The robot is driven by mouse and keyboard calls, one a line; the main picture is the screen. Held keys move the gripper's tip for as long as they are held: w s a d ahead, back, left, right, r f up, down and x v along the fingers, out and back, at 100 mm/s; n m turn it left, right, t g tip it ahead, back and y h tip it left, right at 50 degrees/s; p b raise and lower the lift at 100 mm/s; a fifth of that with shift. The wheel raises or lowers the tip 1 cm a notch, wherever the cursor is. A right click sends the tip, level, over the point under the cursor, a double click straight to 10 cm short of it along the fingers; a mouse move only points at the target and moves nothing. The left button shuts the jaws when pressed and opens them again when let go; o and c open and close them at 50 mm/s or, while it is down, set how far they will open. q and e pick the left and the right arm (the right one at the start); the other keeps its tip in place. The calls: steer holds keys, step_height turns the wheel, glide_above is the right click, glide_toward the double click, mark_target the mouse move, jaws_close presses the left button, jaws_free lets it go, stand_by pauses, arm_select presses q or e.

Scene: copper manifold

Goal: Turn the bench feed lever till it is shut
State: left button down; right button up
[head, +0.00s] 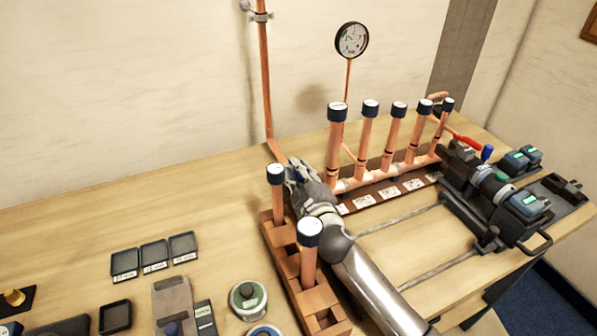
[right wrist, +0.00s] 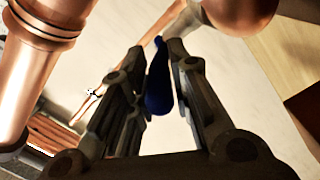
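The bench feed lever (right wrist: 158,82) shows in the right wrist view as a dark blue handle between the two fingers of my right gripper (right wrist: 158,70). The fingers stand close on either side of it and look shut on it. In the head view my right gripper (head: 298,172) is at the back of the bench, by the foot of the copper riser, and hides the lever there. The copper feed pipe (right wrist: 152,50) runs behind the lever in the right wrist view. My left gripper is not in view.
The copper manifold (head: 350,183) with capped upright pipes stands just right of my right gripper. A wooden rack (head: 307,295) with two capped pipes is close beside my right arm. A clamp fixture (head: 500,205) is at the right. The bench's left back is bare.

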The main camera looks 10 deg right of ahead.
steer(key=o, duration=0.3)
steer(key=s+d, duration=0.1)
steer(key=s, duration=1.1)
steer(key=shift+d, duration=0.25)
